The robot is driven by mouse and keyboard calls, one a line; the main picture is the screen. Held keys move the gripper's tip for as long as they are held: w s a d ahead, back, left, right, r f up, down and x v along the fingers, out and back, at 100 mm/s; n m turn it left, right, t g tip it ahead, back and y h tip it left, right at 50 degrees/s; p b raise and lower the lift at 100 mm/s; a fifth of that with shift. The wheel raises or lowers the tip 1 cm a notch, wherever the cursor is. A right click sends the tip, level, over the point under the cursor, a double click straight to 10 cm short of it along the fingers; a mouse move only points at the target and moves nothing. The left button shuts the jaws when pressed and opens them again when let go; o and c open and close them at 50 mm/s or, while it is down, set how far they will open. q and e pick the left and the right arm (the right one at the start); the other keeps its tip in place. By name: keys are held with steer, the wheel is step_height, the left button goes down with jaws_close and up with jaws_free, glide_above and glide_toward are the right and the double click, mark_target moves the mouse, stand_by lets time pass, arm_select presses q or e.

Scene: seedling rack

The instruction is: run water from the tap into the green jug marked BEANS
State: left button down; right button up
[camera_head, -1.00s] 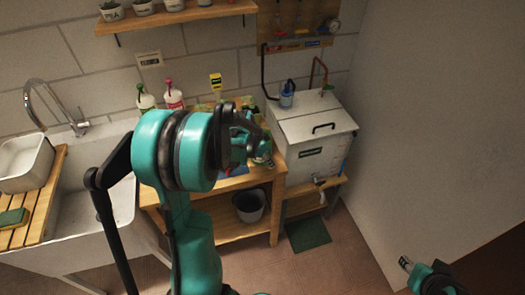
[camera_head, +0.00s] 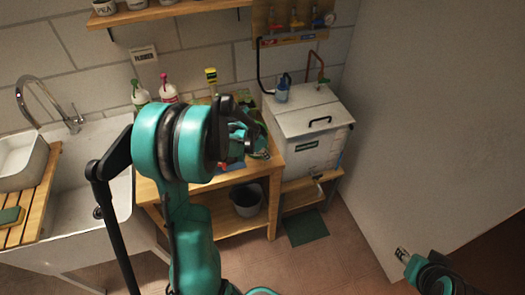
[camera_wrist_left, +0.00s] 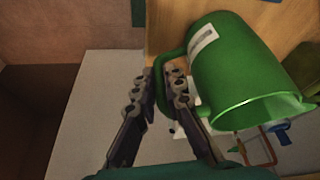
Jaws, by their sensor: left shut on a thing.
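In the left wrist view, the green jug (camera_wrist_left: 235,70) has a pale label whose writing I cannot read. My left gripper (camera_wrist_left: 165,84) is shut on the jug's handle; its open mouth faces the lower right of the picture. In the head view, my left gripper (camera_head: 258,147) is beyond my own arm, over the wooden bench, and the jug is mostly hidden. A chrome tap (camera_head: 72,122) with a curved spout stands at the sink, left of my arm. My right gripper (camera_head: 403,254) is small at the lower right; its jaw state is unclear.
A white sink (camera_head: 85,190) is at left, with a slatted wooden board (camera_head: 38,205) across it. A white lidded tank (camera_head: 308,118) stands right of the bench. A grey bucket (camera_head: 246,200) sits on the lower shelf. The right wall (camera_head: 430,120) is bare.

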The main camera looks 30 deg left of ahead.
mark_target(266, 148)
arm_select(q)
step_height(266, 148, up, 4)
steer(key=shift+r+p, duration=0.1)
steer(key=shift+p, duration=0.65)
steer(key=s+d+r+p, duration=0.2)
steer(key=s+d+r, duration=0.2)
steer(key=d, duration=0.7)
step_height(266, 148, up, 2)
steer(key=shift+s+r+p, duration=0.2)
steer(key=shift+r+p, duration=0.05)
steer(key=shift+p, duration=0.05)
steer(key=shift+a, duration=0.1)
